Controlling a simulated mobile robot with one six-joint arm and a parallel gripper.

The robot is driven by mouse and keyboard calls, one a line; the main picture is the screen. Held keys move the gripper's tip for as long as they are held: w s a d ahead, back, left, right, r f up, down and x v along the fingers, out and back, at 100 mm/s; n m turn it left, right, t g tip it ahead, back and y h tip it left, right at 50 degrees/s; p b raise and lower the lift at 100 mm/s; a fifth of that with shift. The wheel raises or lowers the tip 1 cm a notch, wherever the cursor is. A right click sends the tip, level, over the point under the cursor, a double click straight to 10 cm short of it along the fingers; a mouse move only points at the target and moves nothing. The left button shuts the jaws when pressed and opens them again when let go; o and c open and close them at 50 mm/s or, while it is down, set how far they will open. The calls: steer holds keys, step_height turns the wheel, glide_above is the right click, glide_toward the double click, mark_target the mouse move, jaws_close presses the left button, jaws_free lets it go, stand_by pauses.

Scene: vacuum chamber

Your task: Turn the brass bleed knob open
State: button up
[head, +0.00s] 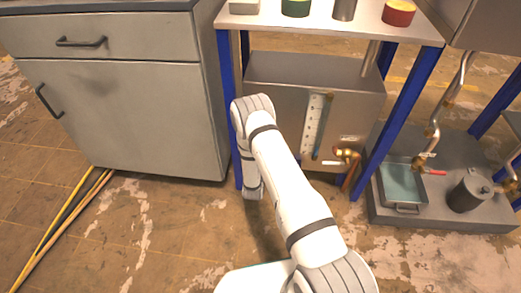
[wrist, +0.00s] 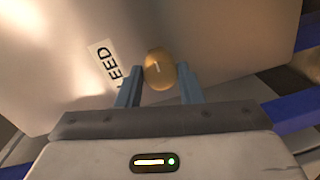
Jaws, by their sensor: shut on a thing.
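The brass bleed knob (wrist: 158,62) is round and shows in the middle of the wrist view, on a grey metal panel (wrist: 220,35). A small pale mark shows on its face. A white label (wrist: 104,63), of which I read "EED", is on the panel left of it. My gripper (wrist: 159,78) is shut on the knob, with one blue-grey finger at each side. In the head view my white arm reaches down in front of the grey metal tank (head: 280,70). The knob and my fingers are hidden there.
The tank stands under a steel table (head: 330,20) with blue legs. It carries a level gauge (head: 313,122) and a brass valve with a copper pipe (head: 347,156). A grey cabinet (head: 130,115) stands left. A tray (head: 402,185) and a dark pot (head: 468,193) stand right.

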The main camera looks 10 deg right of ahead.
stand_by(0.4)
steer(key=o, duration=1)
steer(key=shift+c, duration=0.2)
steer(key=p+v, duration=0.2)
steer(key=v, duration=0.5)
steer(key=shift+s, duration=0.45)
steer(key=shift+r, duration=0.1)
